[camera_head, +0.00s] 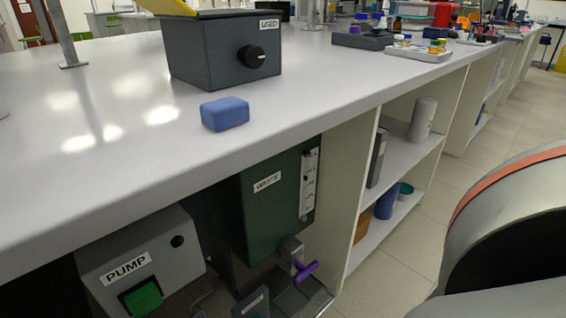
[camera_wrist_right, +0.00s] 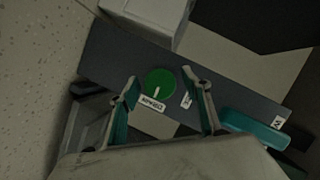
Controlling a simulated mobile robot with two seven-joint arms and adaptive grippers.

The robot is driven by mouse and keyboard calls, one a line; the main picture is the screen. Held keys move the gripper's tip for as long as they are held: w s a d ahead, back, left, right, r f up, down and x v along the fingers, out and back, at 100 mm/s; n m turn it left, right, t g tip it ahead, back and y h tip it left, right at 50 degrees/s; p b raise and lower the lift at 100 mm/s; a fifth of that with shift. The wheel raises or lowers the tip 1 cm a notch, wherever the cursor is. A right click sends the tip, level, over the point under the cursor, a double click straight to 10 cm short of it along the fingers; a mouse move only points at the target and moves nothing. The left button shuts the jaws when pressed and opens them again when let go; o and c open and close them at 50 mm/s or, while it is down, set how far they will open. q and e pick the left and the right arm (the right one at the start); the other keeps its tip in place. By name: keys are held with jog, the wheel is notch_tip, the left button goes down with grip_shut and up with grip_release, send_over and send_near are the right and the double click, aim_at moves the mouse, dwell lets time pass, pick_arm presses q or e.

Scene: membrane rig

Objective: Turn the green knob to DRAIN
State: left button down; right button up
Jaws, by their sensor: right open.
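The green knob (camera_wrist_right: 161,80) is round and sits on a dark grey panel (camera_wrist_right: 112,52) in the right wrist view. Its short white mark points toward a white label (camera_wrist_right: 152,104) whose upside-down wording I cannot read surely. A second, tilted label (camera_wrist_right: 186,100) sits to its right, too small to read. My right gripper (camera_wrist_right: 160,76) is open, with its teal-padded fingers to the left and right of the knob in the picture. I cannot tell whether the fingers touch it. The head view does not show this knob. My left gripper is in neither view.
The bench (camera_head: 100,150) carries a USED box (camera_head: 215,60) with a black knob and a blue block (camera_head: 225,113). Below are a PUMP box (camera_head: 140,262) with a green switch, a green waste tank (camera_head: 270,205) and a purple handle (camera_head: 306,270). A teal piece (camera_wrist_right: 255,132) lies right of my gripper.

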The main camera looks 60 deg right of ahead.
jog(key=v, duration=1.1)
jog(key=shift+s+r, duration=0.2)
jog(key=shift+s, duration=0.15)
